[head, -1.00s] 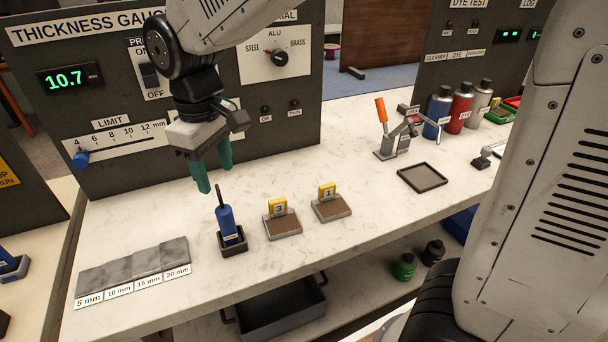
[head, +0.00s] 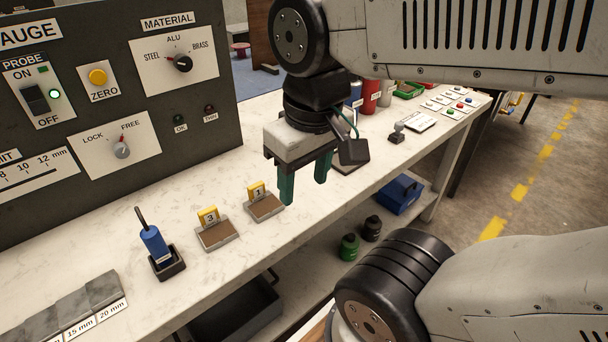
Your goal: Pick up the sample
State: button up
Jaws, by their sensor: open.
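My gripper (head: 304,188) is open, with two green fingers pointing down and nothing between them. It hangs above the front part of the white bench, to the right of the pad with tag 1 (head: 264,206). That pad and the one with tag 3 (head: 216,235) have brown tops with nothing on them. I cannot pick out a thing that is clearly the sample. My gripper and arm cover part of the bench behind them, including most of a dark tray (head: 345,168).
A blue probe (head: 154,243) stands in a dark holder left of the pads, near grey step blocks (head: 62,312). The thickness gauge panel (head: 212,95) rises behind. Bottles (head: 371,97) stand farther back. A blue box (head: 400,193) sits on the lower shelf.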

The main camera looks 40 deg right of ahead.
aim_at(261, 204)
jog(key=z, duration=2.95)
jog(key=k, duration=1.4)
jog(key=u, duration=2.2)
